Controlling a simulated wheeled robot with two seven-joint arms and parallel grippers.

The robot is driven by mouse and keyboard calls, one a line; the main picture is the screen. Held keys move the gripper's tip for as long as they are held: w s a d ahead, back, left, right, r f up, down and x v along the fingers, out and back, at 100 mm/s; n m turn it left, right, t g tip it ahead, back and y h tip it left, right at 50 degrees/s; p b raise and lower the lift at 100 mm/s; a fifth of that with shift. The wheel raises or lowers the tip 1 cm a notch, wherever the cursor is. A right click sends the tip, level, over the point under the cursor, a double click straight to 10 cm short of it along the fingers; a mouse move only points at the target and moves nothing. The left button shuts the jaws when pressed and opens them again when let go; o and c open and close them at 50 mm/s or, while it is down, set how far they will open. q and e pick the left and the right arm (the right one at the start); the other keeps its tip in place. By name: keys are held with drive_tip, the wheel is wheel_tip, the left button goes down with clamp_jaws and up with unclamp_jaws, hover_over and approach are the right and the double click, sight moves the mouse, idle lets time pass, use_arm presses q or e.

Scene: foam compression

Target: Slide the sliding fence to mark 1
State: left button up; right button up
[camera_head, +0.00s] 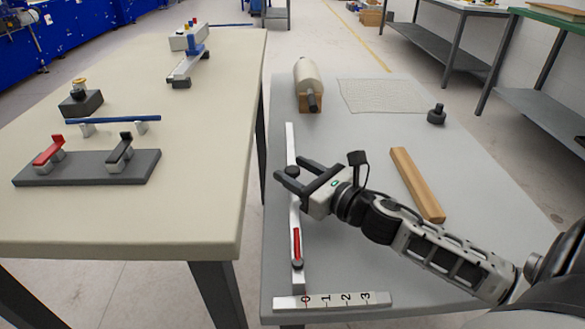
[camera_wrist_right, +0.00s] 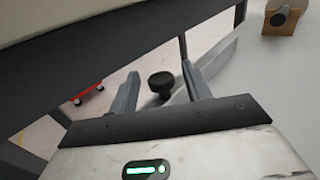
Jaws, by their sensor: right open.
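The sliding fence is a long thin white bar (camera_head: 290,139) running along the left side of the grey table. A red strip (camera_head: 297,243) lies on its near part, with a dark knob (camera_head: 297,264) below it. Its near end is by the 0 on the white scale (camera_head: 350,302), marked 0, 1, 2 and 3. My right gripper (camera_head: 290,172) is open over the far part of the fence. In the right wrist view, a black knob (camera_wrist_right: 160,82) shows between the open fingers (camera_wrist_right: 160,90). Contact with it cannot be told. My left gripper is out of view.
A wooden bar (camera_head: 416,184) and a small black knob-like object (camera_head: 436,114) lie to the right. A pale roller on a wooden block (camera_head: 308,82) and a textured sheet (camera_head: 381,96) are at the back. A beige table (camera_head: 200,215) stands left across a gap.

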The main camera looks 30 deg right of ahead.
drive_tip(key=shift+w+a, duration=0.15)
drive_tip(key=shift+w, duration=0.45)
clamp_jaws()
drive_tip(key=shift+s+d, duration=0.4)
drive_tip(key=shift+d, duration=0.3)
drive_tip(key=shift+s+d, duration=0.4)
drive_tip(key=shift+d, duration=0.25)
unclamp_jaws()
drive_tip(key=v, duration=1.6)
drive_tip(key=shift+a, duration=0.1)
